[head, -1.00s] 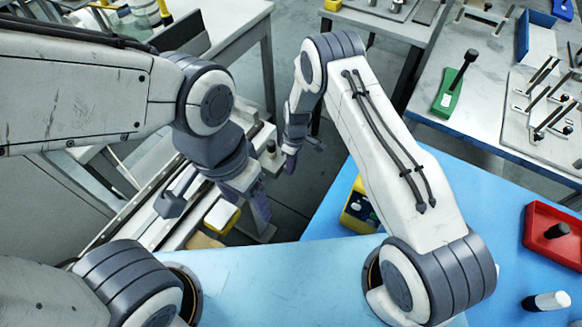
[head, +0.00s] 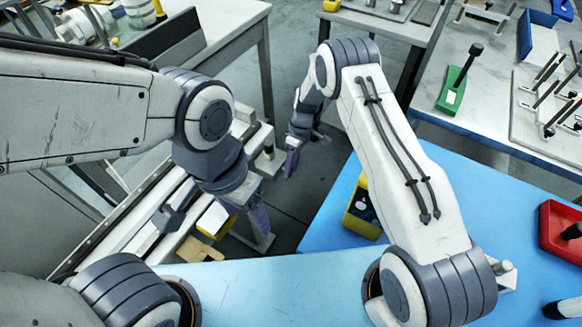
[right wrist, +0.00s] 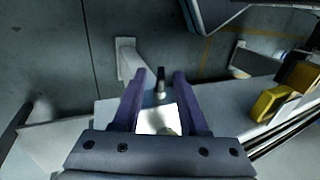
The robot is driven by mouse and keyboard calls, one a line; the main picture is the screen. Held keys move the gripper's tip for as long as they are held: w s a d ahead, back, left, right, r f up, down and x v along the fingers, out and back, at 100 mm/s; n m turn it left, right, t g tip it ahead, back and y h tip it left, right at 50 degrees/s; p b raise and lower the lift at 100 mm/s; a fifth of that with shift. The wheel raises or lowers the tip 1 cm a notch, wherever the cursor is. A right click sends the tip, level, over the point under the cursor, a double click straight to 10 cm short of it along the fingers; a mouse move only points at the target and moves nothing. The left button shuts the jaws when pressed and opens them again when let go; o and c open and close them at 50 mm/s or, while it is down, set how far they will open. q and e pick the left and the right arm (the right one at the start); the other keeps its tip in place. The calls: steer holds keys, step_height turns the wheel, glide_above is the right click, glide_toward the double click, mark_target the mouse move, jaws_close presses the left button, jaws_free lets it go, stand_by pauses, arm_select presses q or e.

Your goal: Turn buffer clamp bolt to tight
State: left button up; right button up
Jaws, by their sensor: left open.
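A small upright post with a dark top (head: 268,148), possibly the clamp bolt, stands on the long pale rail fixture (head: 140,225). In the right wrist view a dark upright bolt-like piece (right wrist: 160,86) appears between and beyond the fingertips, over a white block (right wrist: 158,120). My right gripper (head: 302,152) is just right of the post in the head view. Its two purple fingers (right wrist: 158,82) are apart, with nothing seen gripped. My left gripper (head: 240,212) is low over the rail, open, partly hidden by its own wrist. Whether the bolt is tight cannot be told.
A yellow block (head: 210,222) sits on the rail near my left gripper. The blue table (head: 325,235) holds a yellow-black box (head: 362,210) and a red tray (head: 560,228). A grey bench with a green holder (head: 453,90) stands at upper right. Floor is open beyond the rail.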

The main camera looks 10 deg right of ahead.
steer(key=b+v, duration=0.1)
steer(key=v, duration=0.9)
steer(key=shift+r, duration=0.2)
